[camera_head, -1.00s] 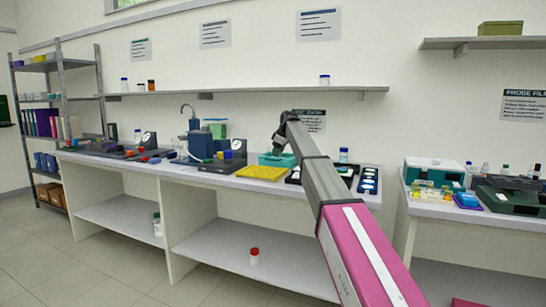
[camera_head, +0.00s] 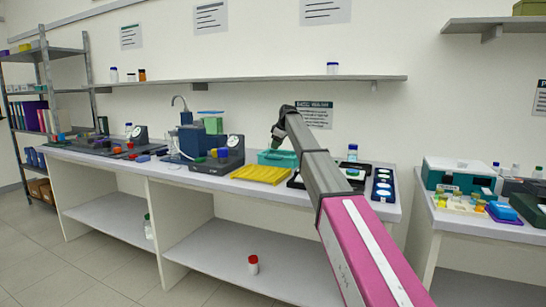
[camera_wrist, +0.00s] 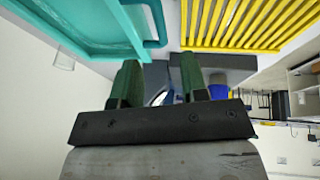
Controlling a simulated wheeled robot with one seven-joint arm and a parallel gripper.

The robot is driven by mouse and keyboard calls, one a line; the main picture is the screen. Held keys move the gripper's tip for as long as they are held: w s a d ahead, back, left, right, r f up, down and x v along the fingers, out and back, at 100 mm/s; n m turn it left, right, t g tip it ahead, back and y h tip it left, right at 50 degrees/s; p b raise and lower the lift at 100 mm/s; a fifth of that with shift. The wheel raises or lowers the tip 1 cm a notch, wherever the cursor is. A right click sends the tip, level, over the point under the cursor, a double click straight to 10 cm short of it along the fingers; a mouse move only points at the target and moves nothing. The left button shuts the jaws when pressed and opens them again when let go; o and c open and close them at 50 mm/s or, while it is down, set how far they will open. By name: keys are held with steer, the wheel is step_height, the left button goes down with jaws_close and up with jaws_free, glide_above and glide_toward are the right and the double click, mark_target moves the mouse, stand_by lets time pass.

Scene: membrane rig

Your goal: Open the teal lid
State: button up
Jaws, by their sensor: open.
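A teal box or lid (camera_head: 277,158) lies on the main bench, partly behind my arm. In the wrist view a teal panel with a raised rim (camera_wrist: 85,28) fills the upper left, with a teal loop like a handle (camera_wrist: 158,22) at its right end. My gripper (camera_head: 277,140) is above the teal thing in the head view. In the wrist view my gripper's two green fingers (camera_wrist: 160,82) are apart with nothing between them. The fingers appear clear of the loop. I cannot tell the exact gap, or whether the panel is the lid itself.
A yellow slatted tray (camera_head: 262,174) lies just left of the teal thing; its slats also show in the wrist view (camera_wrist: 245,22). A dark device with a gauge (camera_head: 225,158) stands further left. A dark tray with pale discs (camera_head: 382,185) is right of my arm. A teal-and-white box (camera_head: 458,172) stands on the right bench.

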steer(key=x, duration=0.7)
steer(key=shift+f, duration=0.15)
jaws_close()
